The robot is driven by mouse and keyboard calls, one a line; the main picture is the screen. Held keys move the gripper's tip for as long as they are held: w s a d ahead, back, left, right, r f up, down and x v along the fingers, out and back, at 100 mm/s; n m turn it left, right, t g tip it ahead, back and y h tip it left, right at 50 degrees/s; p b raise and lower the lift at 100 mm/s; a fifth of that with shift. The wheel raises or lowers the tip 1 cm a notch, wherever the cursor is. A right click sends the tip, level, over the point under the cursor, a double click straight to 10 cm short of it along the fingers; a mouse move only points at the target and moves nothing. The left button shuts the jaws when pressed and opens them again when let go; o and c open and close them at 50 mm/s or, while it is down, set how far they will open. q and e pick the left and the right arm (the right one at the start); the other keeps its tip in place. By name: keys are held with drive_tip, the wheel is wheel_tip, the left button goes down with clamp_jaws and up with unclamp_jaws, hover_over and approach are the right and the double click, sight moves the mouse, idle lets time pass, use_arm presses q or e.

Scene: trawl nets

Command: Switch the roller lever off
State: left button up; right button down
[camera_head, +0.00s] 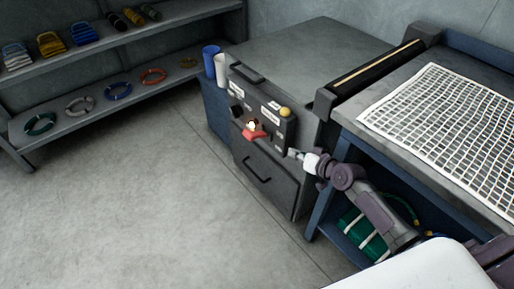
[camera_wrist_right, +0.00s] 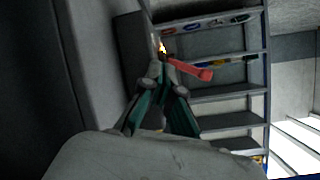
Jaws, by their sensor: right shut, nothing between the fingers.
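A dark control box (camera_head: 240,97) on the front of the grey cabinet carries several pale labels, a red lever (camera_head: 256,134) low in the middle and a yellow knob (camera_head: 285,112) at its upper right. I cannot read which control is the roller lever. My right gripper (camera_head: 291,153) is shut and empty, just right of and below the red lever, apart from it in the head view. In the right wrist view the red lever (camera_wrist_right: 190,68) sticks out to the right, just beyond the shut fingertips (camera_wrist_right: 158,68); contact is unclear. My left gripper is out of view.
A blue cup (camera_head: 211,62) and a white cup (camera_head: 222,70) stand left of the box. A bench with a white net (camera_head: 440,120) and a dark roller (camera_head: 370,72) is at right. Shelves (camera_head: 100,105) with coils stand at left. The floor is clear.

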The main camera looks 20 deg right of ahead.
sight(257, 136)
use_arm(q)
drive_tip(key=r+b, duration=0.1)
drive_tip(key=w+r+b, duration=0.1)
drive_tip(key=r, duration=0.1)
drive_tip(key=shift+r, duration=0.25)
use_arm(e)
drive_tip(key=a+r+y, duration=0.1)
drive_tip(key=r, duration=0.2)
drive_tip(key=w+a+r+y, duration=0.1)
drive_tip(key=r, duration=0.2)
drive_tip(key=a+r+n+t+y, duration=0.1)
drive_tip(key=r, duration=0.3)
drive_tip(key=shift+w+a, duration=0.2)
drive_tip(key=shift+a, duration=0.05)
drive_tip(key=shift+w+f, duration=0.1)
